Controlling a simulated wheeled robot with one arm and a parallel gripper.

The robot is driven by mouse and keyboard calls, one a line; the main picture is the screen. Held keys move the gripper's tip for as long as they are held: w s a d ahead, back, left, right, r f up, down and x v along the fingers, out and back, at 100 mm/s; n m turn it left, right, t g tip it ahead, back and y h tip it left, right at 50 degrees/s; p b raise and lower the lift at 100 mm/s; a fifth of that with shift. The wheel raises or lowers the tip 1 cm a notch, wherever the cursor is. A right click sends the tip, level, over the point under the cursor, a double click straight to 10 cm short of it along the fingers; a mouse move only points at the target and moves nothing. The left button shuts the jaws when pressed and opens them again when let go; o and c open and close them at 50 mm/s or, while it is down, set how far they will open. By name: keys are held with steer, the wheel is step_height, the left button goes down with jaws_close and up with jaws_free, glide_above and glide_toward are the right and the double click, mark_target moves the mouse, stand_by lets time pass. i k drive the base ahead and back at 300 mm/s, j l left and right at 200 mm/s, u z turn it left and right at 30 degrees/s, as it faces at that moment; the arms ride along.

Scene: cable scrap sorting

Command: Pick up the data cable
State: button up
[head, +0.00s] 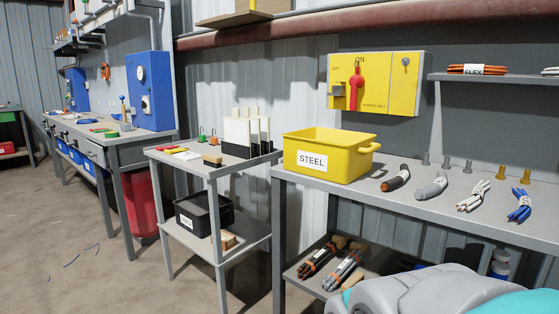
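Several cable pieces lie in a row on the grey workbench (414,207) at right. They are a black cable with an orange band (396,178), a thick grey cable (431,186), a white bundle (473,196) and a blue bundle (519,206). The blue bundle has a pale band around it. No readable label shows which one is the data cable. My gripper is not in view; only grey and teal parts of my own body show at the bottom right.
A yellow bin marked STEEL (325,153) stands at the bench's left end. Small pegs (502,172) stand behind the cables. An upper shelf holds an orange bundle marked FLEX (472,69). Dark bundles (320,257) lie on the lower shelf. A grey cart (213,172) stands left.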

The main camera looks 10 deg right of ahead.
mark_target(525, 204)
steer(key=z, duration=1.7)
